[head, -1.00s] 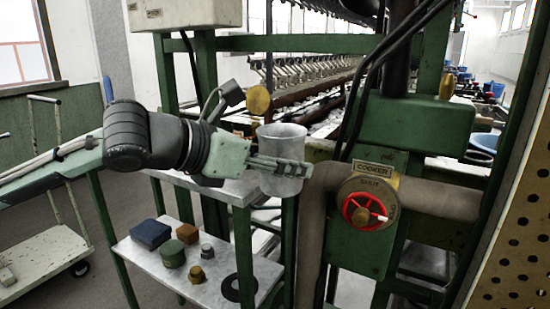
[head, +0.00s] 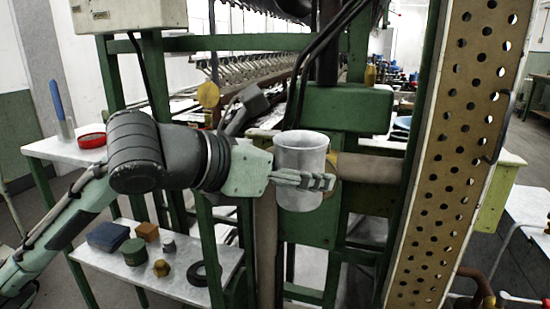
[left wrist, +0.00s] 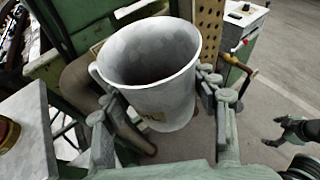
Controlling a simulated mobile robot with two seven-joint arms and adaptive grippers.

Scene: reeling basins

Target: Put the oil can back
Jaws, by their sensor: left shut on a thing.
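The oil can appears to be the grey, mug-like can (head: 301,160) with a side handle and a small yellowish label, seen in the left wrist view (left wrist: 150,75). It is upright, with its open mouth up. My left gripper (head: 318,181) is shut on it, with a finger on either side in the left wrist view (left wrist: 172,100). The can is held in the air in front of the green machine frame. My right gripper (left wrist: 277,132) shows at the right of the left wrist view, empty and apparently open, well away from the can.
A tall perforated board (head: 455,150) stands to the right. At left, a stand's top (head: 60,150) holds a red tin (head: 92,140). Its lower shelf (head: 205,285) holds several blocks and a black ring (head: 206,273). A thick pipe (head: 375,168) runs behind the can.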

